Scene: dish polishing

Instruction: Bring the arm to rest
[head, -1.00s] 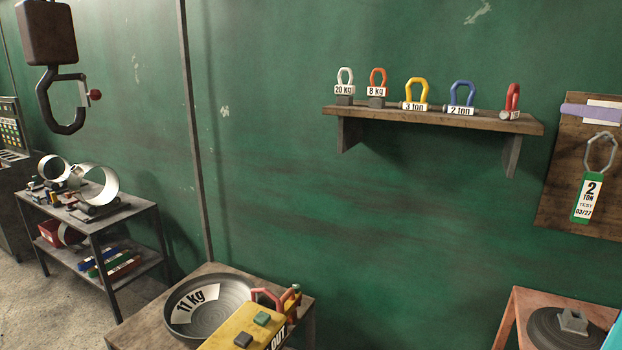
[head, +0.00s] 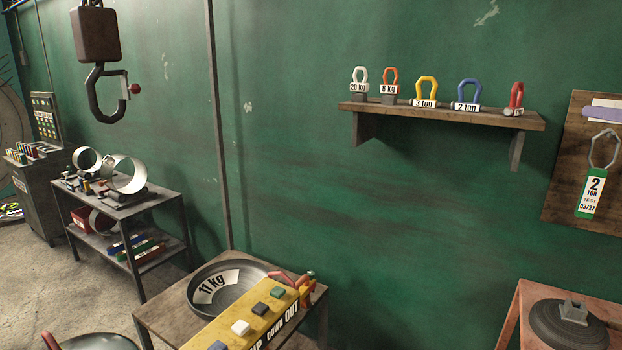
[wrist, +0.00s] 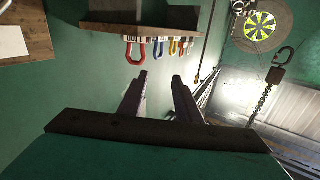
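My gripper (wrist: 159,78) shows in the wrist view with its two dark fingers apart and nothing between them. It is open and empty. The wrist picture is upside down, so the shelf (wrist: 100,22) and its coloured shackles, such as the red one (wrist: 135,50), appear inverted beyond the fingertips. The fingers look apart from the shackles. My arm and gripper do not show in the head view.
The wall shelf (head: 440,115) bears several shackles. Below stand a table with an 11 kg dish (head: 228,287), a yellow button box (head: 250,318) and a reddish table (head: 518,300) at right.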

